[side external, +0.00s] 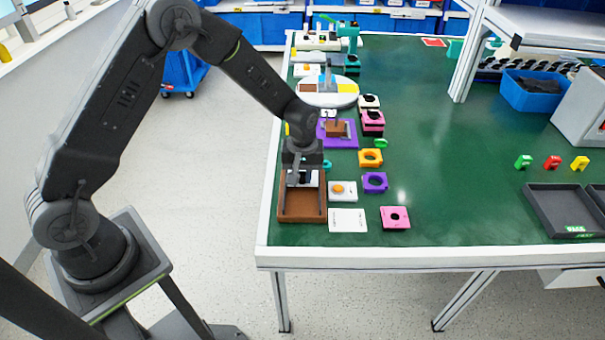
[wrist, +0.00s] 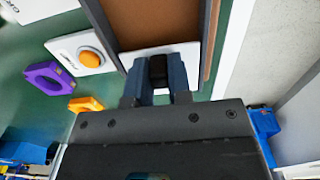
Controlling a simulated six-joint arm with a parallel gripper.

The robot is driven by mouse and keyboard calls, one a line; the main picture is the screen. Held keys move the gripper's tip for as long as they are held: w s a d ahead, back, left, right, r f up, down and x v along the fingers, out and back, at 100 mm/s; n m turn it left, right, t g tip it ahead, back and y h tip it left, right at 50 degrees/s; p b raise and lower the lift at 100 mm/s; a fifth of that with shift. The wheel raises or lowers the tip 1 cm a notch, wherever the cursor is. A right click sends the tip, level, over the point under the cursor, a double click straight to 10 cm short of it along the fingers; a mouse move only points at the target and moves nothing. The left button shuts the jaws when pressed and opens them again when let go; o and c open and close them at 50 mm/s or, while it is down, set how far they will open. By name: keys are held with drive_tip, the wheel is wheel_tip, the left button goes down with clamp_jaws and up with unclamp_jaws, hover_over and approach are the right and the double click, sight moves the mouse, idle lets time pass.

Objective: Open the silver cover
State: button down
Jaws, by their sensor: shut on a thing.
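My gripper (side external: 300,184) reaches down over the far part of a brown open box (side external: 302,219) at the table's left edge. In the wrist view my gripper (wrist: 158,72) has both fingers closed around a small black block (wrist: 159,66), which looks like a handle. A pale silver-white strip (wrist: 133,58) lies under the fingers, across the box's brown floor (wrist: 150,22); it looks like part of the silver cover. In the side view a pale piece (side external: 313,178) shows beside the fingers. The gripper hides most of the cover, and I cannot tell how far it stands open.
A white plate with an orange button (side external: 339,189) sits right of the box. A white card (side external: 347,221), a pink block (side external: 395,217), a purple block (side external: 375,182) and an orange block (side external: 371,158) lie nearby.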

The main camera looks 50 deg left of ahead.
drive_tip(key=s+d, duration=0.5)
drive_tip(key=shift+s+d, duration=0.2)
drive_tip(key=shift+d, duration=0.05)
drive_tip(key=c, duration=1)
unclamp_jaws()
drive_tip(key=shift+c, duration=0.2)
drive_tip(key=shift+r, duration=0.1)
wheel_tip(320, 180, up, 14)
drive_tip(key=s+a+r+m+t, duration=0.2)
drive_tip(key=s+r+m, duration=0.2)
drive_tip(key=s, duration=0.6)
drive_tip(key=s+a+r+m+t, duration=0.3)
drive_tip(key=s+r+m, duration=0.2)
drive_tip(key=s+r, duration=0.4)
drive_tip(key=shift+s+a+t, duration=0.15)
drive_tip(key=shift+s+t, duration=0.15)
drive_tip(key=shift+s, duration=0.1)
